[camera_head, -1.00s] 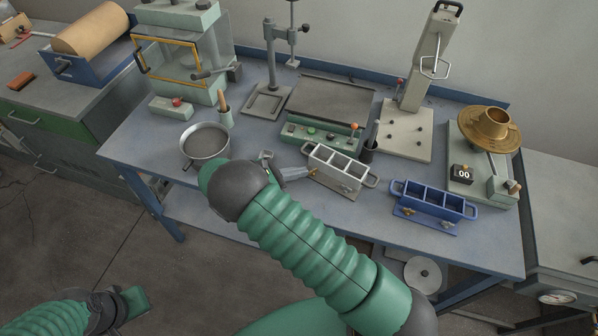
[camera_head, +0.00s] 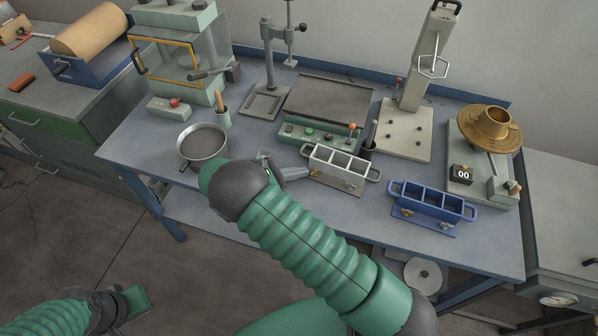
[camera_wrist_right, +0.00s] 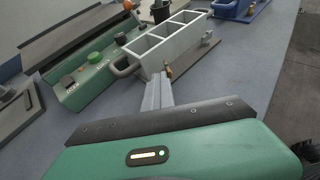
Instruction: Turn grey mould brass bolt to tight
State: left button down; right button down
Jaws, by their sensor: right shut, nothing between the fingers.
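The grey mould (camera_head: 338,165), a three-compartment metal box with end handles, stands on its base plate at the bench's front middle. It also shows in the right wrist view (camera_wrist_right: 166,45). A brass bolt (camera_wrist_right: 168,72) is low on its near side by the left end, and another brass bolt (camera_wrist_right: 207,37) is near the other end. My right gripper (camera_head: 306,174) is shut and empty, its fingertips (camera_wrist_right: 158,82) right at the left-end bolt; I cannot tell if they touch. My left gripper (camera_head: 134,301) is low at the left, away from the bench, its fingers unclear.
A blue mould (camera_head: 432,201) with brass bolts stands right of the grey one. A green control box (camera_head: 318,135) is behind it, and a metal pan (camera_head: 203,143) is to the left. A brass bowl on a scale (camera_head: 489,127) is at the right. Bare bench lies between the moulds.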

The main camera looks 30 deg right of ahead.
dwell(0.3)
jog(key=c, duration=1.6)
grip_release()
